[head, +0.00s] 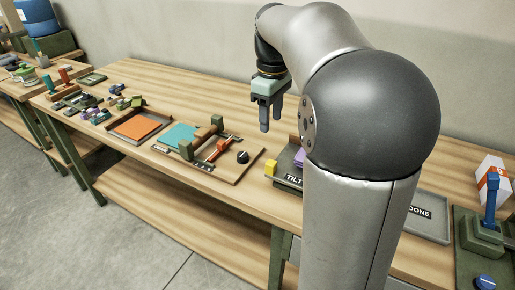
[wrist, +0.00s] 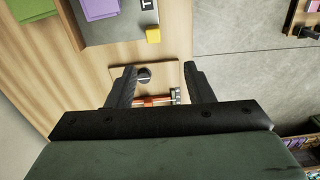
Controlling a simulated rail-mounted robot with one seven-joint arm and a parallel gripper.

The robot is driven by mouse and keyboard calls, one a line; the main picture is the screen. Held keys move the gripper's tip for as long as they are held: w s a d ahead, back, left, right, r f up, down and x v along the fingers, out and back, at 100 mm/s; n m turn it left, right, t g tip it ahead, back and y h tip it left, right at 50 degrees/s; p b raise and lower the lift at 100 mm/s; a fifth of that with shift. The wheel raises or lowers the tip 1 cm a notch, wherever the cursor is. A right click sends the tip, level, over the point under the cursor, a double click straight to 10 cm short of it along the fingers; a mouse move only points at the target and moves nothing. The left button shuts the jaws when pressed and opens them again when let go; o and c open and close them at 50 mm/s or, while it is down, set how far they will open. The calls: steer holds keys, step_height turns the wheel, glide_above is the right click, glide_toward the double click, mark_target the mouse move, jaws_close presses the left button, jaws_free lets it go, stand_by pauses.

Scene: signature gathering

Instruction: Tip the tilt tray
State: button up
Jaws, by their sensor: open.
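The grey tilt tray (head: 286,170) sits on the wooden bench, marked "TILT" on its front edge. My arm hides its right part in the head view. A yellow cube-shaped piece (head: 271,168) is at its left front corner, and a purple block (head: 299,158) lies in it. In the wrist view the tray (wrist: 120,30) is at the top, cut by the frame edge, with the yellow piece (wrist: 153,35) at its corner. My gripper (head: 271,117) is open and empty, fingers down, above the bench and apart from the tray. Its fingers (wrist: 160,75) show in the wrist view.
Left of the tray is a wooden board with a red-handled device and black knob (head: 242,157). Farther left are a teal sheet (head: 178,137) and an orange-lined tray (head: 138,126). On the right are a grey "DONE" tray (head: 430,228) and a blue-handled device (head: 490,205).

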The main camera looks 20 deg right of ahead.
mark_target(271, 162)
steer(key=f, duration=1.1)
steer(key=d+f, duration=0.1)
steer(key=f, duration=0.4)
steer(key=shift+w+f, duration=0.3)
steer(key=shift+f, duration=0.05)
